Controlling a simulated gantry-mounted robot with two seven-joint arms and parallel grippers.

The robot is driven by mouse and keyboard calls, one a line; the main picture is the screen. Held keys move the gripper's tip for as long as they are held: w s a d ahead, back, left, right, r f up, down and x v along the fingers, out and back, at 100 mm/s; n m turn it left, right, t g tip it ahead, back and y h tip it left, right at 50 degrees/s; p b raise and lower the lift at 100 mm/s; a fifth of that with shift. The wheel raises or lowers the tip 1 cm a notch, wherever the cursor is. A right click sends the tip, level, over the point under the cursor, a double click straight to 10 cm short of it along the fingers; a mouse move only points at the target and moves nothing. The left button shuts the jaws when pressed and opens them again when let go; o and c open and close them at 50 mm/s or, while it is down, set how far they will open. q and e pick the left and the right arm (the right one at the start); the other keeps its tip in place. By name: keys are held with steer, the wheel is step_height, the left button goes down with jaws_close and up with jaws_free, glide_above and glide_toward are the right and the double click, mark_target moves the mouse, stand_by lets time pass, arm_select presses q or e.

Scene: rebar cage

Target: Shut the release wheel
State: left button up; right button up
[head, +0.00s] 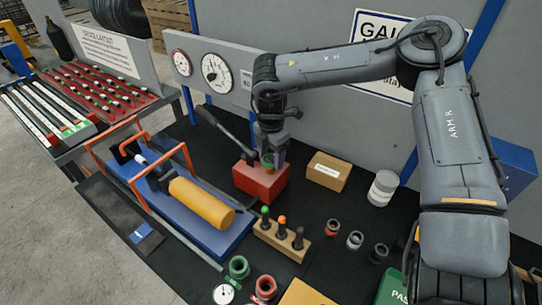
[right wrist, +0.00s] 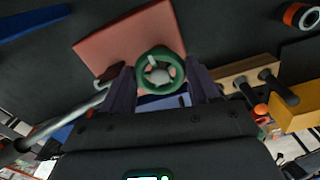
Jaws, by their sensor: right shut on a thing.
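The release wheel (right wrist: 160,70) is a small green ring with a pale hub and a light mark on its rim. It sits on the red pump block (head: 262,183), which shows paler in the right wrist view (right wrist: 110,42). In the head view the wheel is mostly hidden by my right gripper (head: 269,155), which points down over the block. In the right wrist view my right gripper's dark fingers lie on either side of the wheel, shut on it. My left gripper is in neither view.
A dark pump lever (head: 225,133) rises left of the block. A yellow cylinder (head: 202,203) lies on a blue tray to the left. A wooden stand (head: 281,240) with several knobbed pegs is in front. A cardboard box (head: 328,171) and white can (head: 382,188) stand to the right.

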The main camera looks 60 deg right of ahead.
mark_target(271, 158)
stand_by(0.4)
steer(key=o, duration=1.1)
steer(key=shift+c, duration=0.2)
step_height(271, 158, up, 11)
steer(key=p, duration=0.2)
steer(key=shift+f, duration=0.1)
